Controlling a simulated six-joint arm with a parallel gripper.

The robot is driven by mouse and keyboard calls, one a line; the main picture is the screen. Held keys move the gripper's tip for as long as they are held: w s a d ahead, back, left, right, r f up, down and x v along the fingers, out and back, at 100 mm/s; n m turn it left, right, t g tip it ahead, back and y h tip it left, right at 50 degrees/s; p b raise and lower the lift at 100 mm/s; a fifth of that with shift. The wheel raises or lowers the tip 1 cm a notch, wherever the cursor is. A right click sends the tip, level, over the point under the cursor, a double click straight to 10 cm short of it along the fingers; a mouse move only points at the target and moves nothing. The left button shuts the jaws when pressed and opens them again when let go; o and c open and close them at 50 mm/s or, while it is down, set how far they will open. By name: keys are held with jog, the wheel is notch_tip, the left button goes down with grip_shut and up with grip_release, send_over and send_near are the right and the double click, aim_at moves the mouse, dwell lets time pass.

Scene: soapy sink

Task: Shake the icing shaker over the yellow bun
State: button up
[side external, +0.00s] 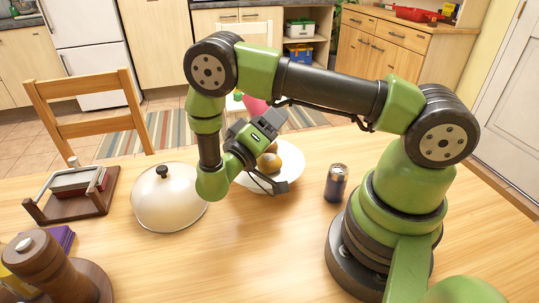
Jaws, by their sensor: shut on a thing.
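My gripper (266,180) is low over a white plate (292,180), to the right of a domed lid. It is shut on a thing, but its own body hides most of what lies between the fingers. I cannot make out an icing shaker for certain.
The pale dome lid with a dark knob (168,198) stands left of the gripper. A wooden rack (72,192) is farther left. A brown wooden object (45,268) fills the front left corner. The front middle of the table (225,265) is clear.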

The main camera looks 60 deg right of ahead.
jog(key=shift+f, duration=0.1)
jog(key=shift+r, duration=1.75)
jog(key=shift+f, duration=0.15)
notch_tip(320, 180, down, 3)
jog(key=shift+f, duration=0.15)
jog(key=w+a+r+n+t+y, duration=0.4)
jog(key=n+t, duration=0.5)
jog(key=t, duration=0.6)
jog(key=a+r, duration=0.2)
jog(key=a, duration=0.1)
jog(key=shift+w+a+r+t, duration=0.3)
jog(key=shift+a, duration=0.05)
